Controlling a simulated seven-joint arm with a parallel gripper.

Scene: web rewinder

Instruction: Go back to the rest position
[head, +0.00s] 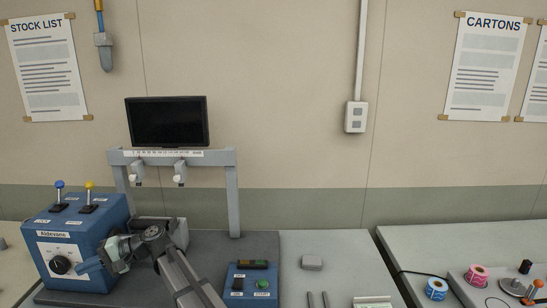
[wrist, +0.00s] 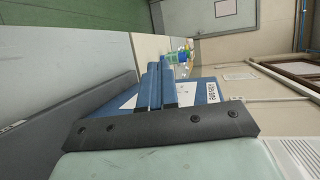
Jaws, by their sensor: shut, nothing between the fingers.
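My gripper (head: 88,267) is in front of the lower right part of the blue control box (head: 110,225) in the head view. In the wrist view its two blue fingers (wrist: 161,72) are together with nothing between them. The blue box (wrist: 213,78) also shows behind the fingers there, with its white name label. I cannot tell whether the fingers touch the box. In the head view the box has a black dial (head: 60,264) on its front, and a blue-knobbed lever (head: 59,195) and a yellow-knobbed lever (head: 89,196) on top.
A grey frame (head: 232,195) with a black screen (head: 168,122) stands behind my arm. A blue switch box (head: 251,284) with a green button is right of my arm. A grey block (head: 312,262) lies on the table. Pink (head: 476,275) and blue (head: 436,289) rolls are far right.

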